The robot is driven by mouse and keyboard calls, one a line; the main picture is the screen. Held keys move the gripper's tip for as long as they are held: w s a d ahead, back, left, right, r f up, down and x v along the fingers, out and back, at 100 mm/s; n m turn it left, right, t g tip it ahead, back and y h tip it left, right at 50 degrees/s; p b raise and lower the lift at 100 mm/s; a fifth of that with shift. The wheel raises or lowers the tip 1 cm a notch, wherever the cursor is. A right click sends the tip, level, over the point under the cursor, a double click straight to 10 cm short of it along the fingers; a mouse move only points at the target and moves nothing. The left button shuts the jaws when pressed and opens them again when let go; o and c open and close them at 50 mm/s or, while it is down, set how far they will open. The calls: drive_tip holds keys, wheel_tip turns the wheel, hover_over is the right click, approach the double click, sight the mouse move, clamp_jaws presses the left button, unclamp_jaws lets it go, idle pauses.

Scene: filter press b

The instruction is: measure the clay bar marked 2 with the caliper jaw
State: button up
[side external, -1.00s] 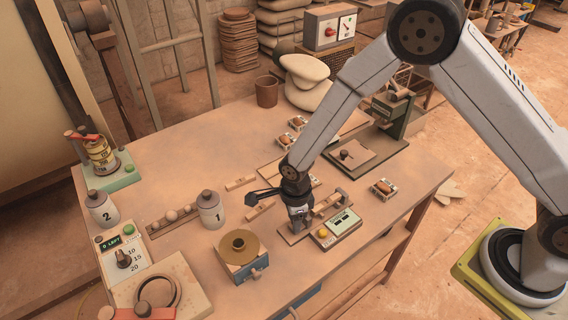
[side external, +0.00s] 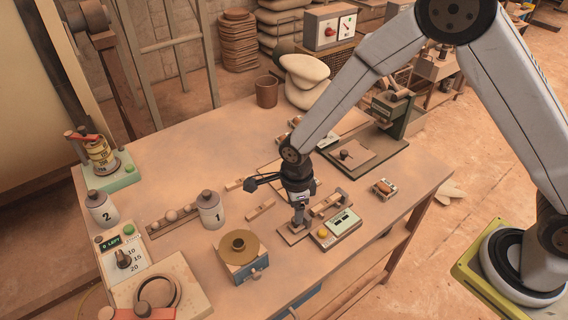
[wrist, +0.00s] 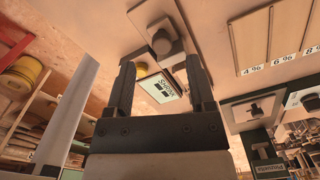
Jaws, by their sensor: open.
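The caliper with a pale green display (side external: 343,220) and a yellow button sits near the front right of the bench. Its display also shows in the wrist view (wrist: 160,87), between my fingers. A dark knob-like part (wrist: 162,42) lies just beyond it. My gripper (side external: 298,222) points down over the caliper's left end; in the wrist view (wrist: 161,63) its fingers are apart with nothing visibly held. Whether it touches the caliper I cannot tell. A brown clay bar (side external: 383,187) lies in a small cradle to the right. No number is readable on it, so I cannot identify bar 2.
Pale wooden strips (side external: 261,209) lie left of my gripper. A blue box with a round brass top (side external: 240,247) stands at front left, with jar 1 (side external: 210,211) behind it. A press-like stand (side external: 395,110) is at back right.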

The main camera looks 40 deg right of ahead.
drive_tip(key=shift+r, duration=1.65)
drive_tip(key=shift+s+d+r+n, duration=0.15)
drive_tip(key=shift+d+r+n, duration=0.3)
drive_tip(key=shift+d+n, duration=0.15)
drive_tip(key=s+d+r+n+t, duration=0.1)
drive_tip(key=s+d+r+n, duration=0.3)
drive_tip(key=d+n, duration=0.3)
drive_tip(key=s+d+r+n+t, duration=0.1)
drive_tip(key=s+d+r+n, duration=0.3)
drive_tip(key=n, duration=1)
drive_tip(key=s+d, duration=0.3)
drive_tip(key=shift+r+t, duration=0.15)
drive_tip(key=shift+t, duration=0.15)
